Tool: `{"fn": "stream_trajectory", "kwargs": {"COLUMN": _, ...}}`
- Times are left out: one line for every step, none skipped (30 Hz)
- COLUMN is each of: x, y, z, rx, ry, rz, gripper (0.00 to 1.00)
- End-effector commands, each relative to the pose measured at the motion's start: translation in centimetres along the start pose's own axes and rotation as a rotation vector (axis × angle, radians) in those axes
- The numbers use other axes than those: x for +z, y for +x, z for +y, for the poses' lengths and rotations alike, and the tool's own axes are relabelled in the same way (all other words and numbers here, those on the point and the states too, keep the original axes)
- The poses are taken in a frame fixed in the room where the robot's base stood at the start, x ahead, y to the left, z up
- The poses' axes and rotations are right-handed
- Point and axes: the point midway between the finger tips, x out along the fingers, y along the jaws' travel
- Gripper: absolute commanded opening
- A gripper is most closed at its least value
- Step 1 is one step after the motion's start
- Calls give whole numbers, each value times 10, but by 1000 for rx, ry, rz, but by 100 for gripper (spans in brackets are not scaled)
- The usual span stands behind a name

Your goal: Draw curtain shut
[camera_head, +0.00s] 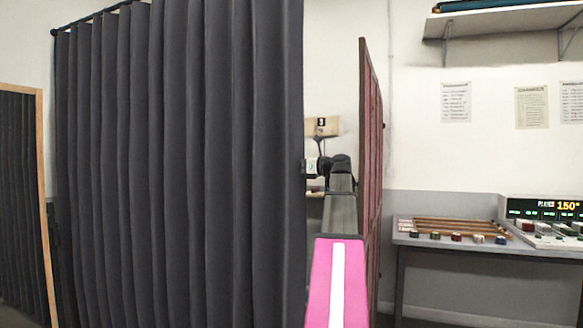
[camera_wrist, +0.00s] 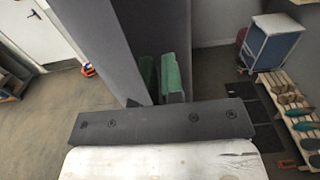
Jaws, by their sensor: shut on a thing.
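The dark grey pleated curtain (camera_head: 180,160) hangs from a dark rail (camera_head: 95,17) and fills the left half of the head view. Its right edge is near the picture's middle. My gripper (camera_head: 312,167) is at that right edge, partly hidden by my wrist. In the wrist view, grey cloth of the curtain (camera_wrist: 108,40) runs down to my gripper (camera_wrist: 160,78), whose green fingers are closed on its edge. The exact grip on the cloth is partly hidden.
A reddish panel (camera_head: 370,160) stands upright just right of my arm. A desk (camera_head: 440,241) with a control console (camera_head: 545,222) is at the right, under a wall shelf (camera_head: 500,22). The wrist view shows a blue-white cabinet (camera_wrist: 270,42), a shoe rack (camera_wrist: 290,112) and open floor at left.

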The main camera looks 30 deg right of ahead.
Motion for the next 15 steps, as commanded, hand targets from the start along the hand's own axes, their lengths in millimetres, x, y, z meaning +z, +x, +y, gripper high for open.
{"fn": "stream_trajectory", "kwargs": {"x": 0, "y": 0, "z": 0, "rx": 0, "ry": 0, "rz": 0, "gripper": 0}}
{"fn": "stream_trajectory", "kwargs": {"x": 0, "y": 0, "z": 0, "rx": 0, "ry": 0, "rz": 0, "gripper": 0}}
{"fn": "stream_trajectory", "kwargs": {"x": 0, "y": 0, "z": 0, "rx": 0, "ry": 0, "rz": 0, "gripper": 0}}
{"fn": "stream_trajectory", "kwargs": {"x": 0, "y": 0, "z": 0, "rx": 0, "ry": 0, "rz": 0, "gripper": 18}}
{"fn": "stream_trajectory", "kwargs": {"x": 0, "y": 0, "z": 0, "rx": 0, "ry": 0, "rz": 0, "gripper": 28}}
{"fn": "stream_trajectory", "kwargs": {"x": 0, "y": 0, "z": 0, "rx": 0, "ry": 0, "rz": 0, "gripper": 34}}
{"fn": "stream_trajectory", "kwargs": {"x": 0, "y": 0, "z": 0, "rx": 0, "ry": 0, "rz": 0, "gripper": 34}}
{"fn": "stream_trajectory", "kwargs": {"x": 0, "y": 0, "z": 0, "rx": 0, "ry": 0, "rz": 0, "gripper": 34}}
{"fn": "stream_trajectory", "kwargs": {"x": 0, "y": 0, "z": 0, "rx": 0, "ry": 0, "rz": 0, "gripper": 34}}
{"fn": "stream_trajectory", "kwargs": {"x": 0, "y": 0, "z": 0, "rx": 0, "ry": 0, "rz": 0, "gripper": 34}}
{"fn": "stream_trajectory", "kwargs": {"x": 0, "y": 0, "z": 0, "rx": 0, "ry": 0, "rz": 0, "gripper": 34}}
{"fn": "stream_trajectory", "kwargs": {"x": 0, "y": 0, "z": 0, "rx": 0, "ry": 0, "rz": 0, "gripper": 34}}
{"fn": "stream_trajectory", "kwargs": {"x": 0, "y": 0, "z": 0, "rx": 0, "ry": 0, "rz": 0, "gripper": 34}}
{"fn": "stream_trajectory", "kwargs": {"x": 0, "y": 0, "z": 0, "rx": 0, "ry": 0, "rz": 0, "gripper": 34}}
{"fn": "stream_trajectory", "kwargs": {"x": 2, "y": 0, "z": 0, "rx": 0, "ry": 0, "rz": 0, "gripper": 34}}
